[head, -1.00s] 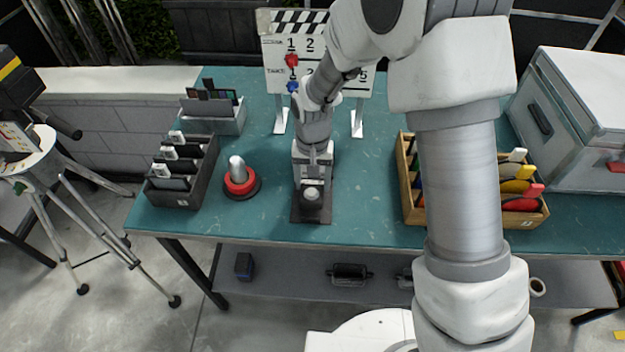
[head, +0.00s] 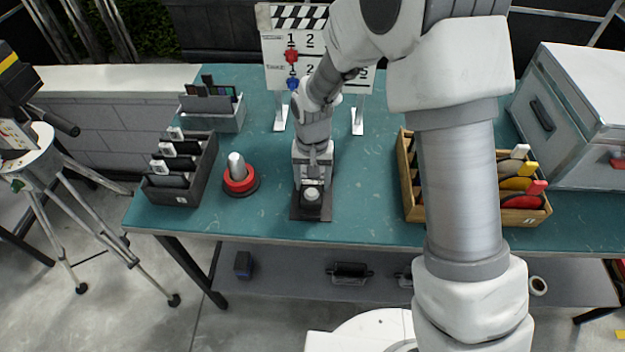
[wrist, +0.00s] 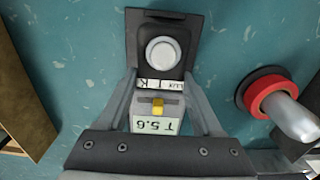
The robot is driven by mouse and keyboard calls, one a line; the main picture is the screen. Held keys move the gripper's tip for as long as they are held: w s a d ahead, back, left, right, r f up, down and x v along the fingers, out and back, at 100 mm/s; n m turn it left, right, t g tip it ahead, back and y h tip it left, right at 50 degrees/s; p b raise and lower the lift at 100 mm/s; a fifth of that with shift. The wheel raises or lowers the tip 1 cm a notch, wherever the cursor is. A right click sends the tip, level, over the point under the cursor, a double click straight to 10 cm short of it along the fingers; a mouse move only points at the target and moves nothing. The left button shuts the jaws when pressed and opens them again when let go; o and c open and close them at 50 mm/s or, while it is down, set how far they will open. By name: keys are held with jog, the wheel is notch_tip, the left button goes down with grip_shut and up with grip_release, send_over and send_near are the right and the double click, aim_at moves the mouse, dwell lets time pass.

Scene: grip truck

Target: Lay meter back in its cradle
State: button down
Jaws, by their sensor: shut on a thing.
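The light meter (wrist: 157,108) is a grey body with a yellow slider, a display reading T 5.6 and a white dome (wrist: 160,53) at its far end. My gripper (wrist: 163,92) is shut on the meter, one finger along each side. The dark cradle (wrist: 185,22) shows around the dome end in the wrist view. In the head view the cradle (head: 312,215) lies on the table near its front edge, with my gripper (head: 312,178) directly over it. The meter lies lengthwise over the cradle; I cannot tell whether it rests on it. My gripper hides much of both.
A red-ringed stand with a grey knob (head: 238,173) is close left of the cradle in the head view. A black slotted rack (head: 181,168) stands farther left, a wooden crate (head: 410,195) right, and a clapperboard (head: 290,50) behind. The teal table (head: 370,190) is clear right of the cradle.

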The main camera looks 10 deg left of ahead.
jog(key=shift+f, duration=0.2)
jog(key=shift+f+b, duration=0.75)
jog(key=shift+b, duration=0.05)
grip_release()
notch_tip(320, 180, up, 18)
jog(key=p, duration=0.1)
jog(key=shift+f, duration=0.25)
